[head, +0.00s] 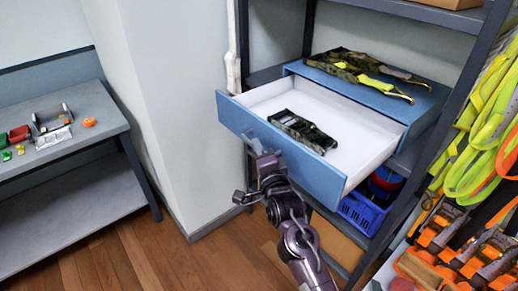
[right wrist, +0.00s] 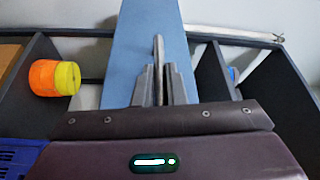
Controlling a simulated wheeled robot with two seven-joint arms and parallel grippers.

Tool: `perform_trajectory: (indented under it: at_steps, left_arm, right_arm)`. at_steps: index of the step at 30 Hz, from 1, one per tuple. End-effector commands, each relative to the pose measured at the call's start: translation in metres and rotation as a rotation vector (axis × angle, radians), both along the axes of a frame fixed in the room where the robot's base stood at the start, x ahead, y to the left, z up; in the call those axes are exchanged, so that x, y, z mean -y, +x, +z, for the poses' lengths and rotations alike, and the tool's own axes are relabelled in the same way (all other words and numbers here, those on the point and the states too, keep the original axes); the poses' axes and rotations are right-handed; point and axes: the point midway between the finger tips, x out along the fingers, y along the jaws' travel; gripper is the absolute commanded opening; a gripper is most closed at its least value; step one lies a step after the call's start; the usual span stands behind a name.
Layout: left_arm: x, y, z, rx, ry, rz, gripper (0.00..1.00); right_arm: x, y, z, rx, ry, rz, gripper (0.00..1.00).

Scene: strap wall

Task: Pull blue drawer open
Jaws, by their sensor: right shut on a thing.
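The blue drawer (head: 270,140) is pulled well out of its blue cabinet (head: 375,93) on the shelf, and its white inside shows. A camouflage strap (head: 300,130) lies inside it. My right gripper (head: 257,150) is at the drawer's front face. In the right wrist view, its fingers (right wrist: 157,90) are closed around a thin grey handle (right wrist: 158,52) against the blue front (right wrist: 190,60). My left gripper is not in view.
Camouflage and yellow straps (head: 360,68) lie on top of the cabinet. A blue basket (head: 362,213) stands on the shelf below. Bright straps (head: 490,120) hang at the right. A grey bench (head: 85,125) with small items stands at the left. Wooden floor (head: 150,260) in front is clear.

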Motion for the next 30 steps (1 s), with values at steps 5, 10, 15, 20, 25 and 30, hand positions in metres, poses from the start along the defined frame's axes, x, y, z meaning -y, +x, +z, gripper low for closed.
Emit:
perform_trajectory:
  at_steps: [5, 10, 15, 20, 25, 30]
  left_arm:
    - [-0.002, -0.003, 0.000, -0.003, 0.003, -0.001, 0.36]
    - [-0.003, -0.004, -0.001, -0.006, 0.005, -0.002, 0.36]
    - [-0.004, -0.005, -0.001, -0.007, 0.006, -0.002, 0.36]
    - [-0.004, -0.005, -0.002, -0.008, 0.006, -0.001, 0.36]
    - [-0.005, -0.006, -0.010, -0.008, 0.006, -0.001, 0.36]
    - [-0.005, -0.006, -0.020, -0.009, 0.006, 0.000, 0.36]
  right_arm:
    - [0.000, 0.000, -0.001, -0.003, -0.001, -0.001, 0.00]
    - [0.000, 0.000, -0.001, -0.002, 0.000, 0.000, 0.29]
    - [0.000, 0.000, 0.000, -0.001, 0.000, 0.000, 0.33]
    - [0.001, -0.001, -0.001, -0.001, 0.000, 0.000, 0.33]
    - [0.005, -0.019, -0.005, -0.002, 0.001, 0.000, 0.33]
    - [0.012, -0.047, -0.008, -0.002, 0.001, 0.000, 0.33]
